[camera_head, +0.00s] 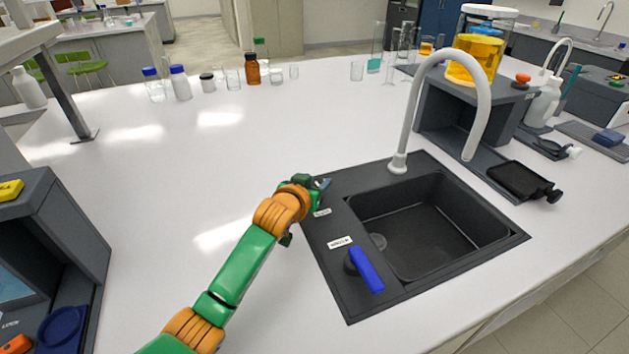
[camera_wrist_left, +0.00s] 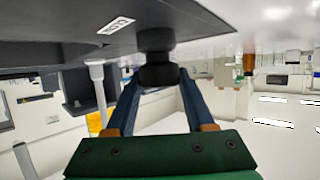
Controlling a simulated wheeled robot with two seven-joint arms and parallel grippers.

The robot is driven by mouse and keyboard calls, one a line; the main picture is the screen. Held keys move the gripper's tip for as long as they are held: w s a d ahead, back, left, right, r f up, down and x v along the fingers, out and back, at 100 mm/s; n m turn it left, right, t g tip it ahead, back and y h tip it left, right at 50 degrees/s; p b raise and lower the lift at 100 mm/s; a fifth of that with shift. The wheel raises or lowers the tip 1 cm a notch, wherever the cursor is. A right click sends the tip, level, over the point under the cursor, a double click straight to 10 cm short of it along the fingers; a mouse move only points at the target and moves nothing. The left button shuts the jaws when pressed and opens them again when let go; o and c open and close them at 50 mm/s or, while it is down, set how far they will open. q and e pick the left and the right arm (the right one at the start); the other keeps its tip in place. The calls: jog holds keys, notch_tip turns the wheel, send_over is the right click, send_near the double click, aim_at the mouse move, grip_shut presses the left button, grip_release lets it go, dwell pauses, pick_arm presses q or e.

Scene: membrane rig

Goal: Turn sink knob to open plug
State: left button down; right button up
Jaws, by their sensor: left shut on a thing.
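The black sink (camera_head: 415,240) is set in the white bench, with a ledge along its left side. My left gripper (camera_head: 320,184) is at the far-left corner of that ledge. In the left wrist view, which looks upside down, its two blue fingers (camera_wrist_left: 160,78) are shut on a round black knob (camera_wrist_left: 158,52) under the dark ledge. The knob is hidden by the gripper in the head view. A small white label (camera_wrist_left: 117,25) is beside it. My right gripper is not in view.
A blue lever (camera_head: 365,268) stands on the ledge nearer the front, beside another label (camera_head: 340,242). The curved tap (camera_head: 403,120) rises behind the basin. Bottles (camera_head: 180,83) stand at the back. The bench left of the sink is clear.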

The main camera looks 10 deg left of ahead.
pick_arm(q)
jog(key=shift+d+n+y, duration=0.1)
jog(key=shift+n+y, duration=0.6)
jog(key=shift+y, duration=0.1)
jog(key=shift+f+n+y+b, duration=0.3)
jog(key=shift+n+y+b, duration=0.3)
jog(key=shift+n+y, duration=0.25)
jog(key=n+g+y+b, duration=0.1)
jog(key=n+y+b, duration=0.2)
jog(key=y+b, duration=0.1)
jog(key=shift+n+y+b, duration=0.25)
jog(key=shift+n+b, duration=0.1)
jog(key=shift+b, duration=0.15)
jog(key=shift+r+n+g+y+b, duration=0.2)
jog(key=shift+n+g+y+b, duration=0.6)
jog(key=shift+n+y+b, duration=0.25)
jog(key=shift+c, duration=2)
grip_release()
jog(key=shift+o, duration=0.6)
jog(key=shift+w, duration=0.15)
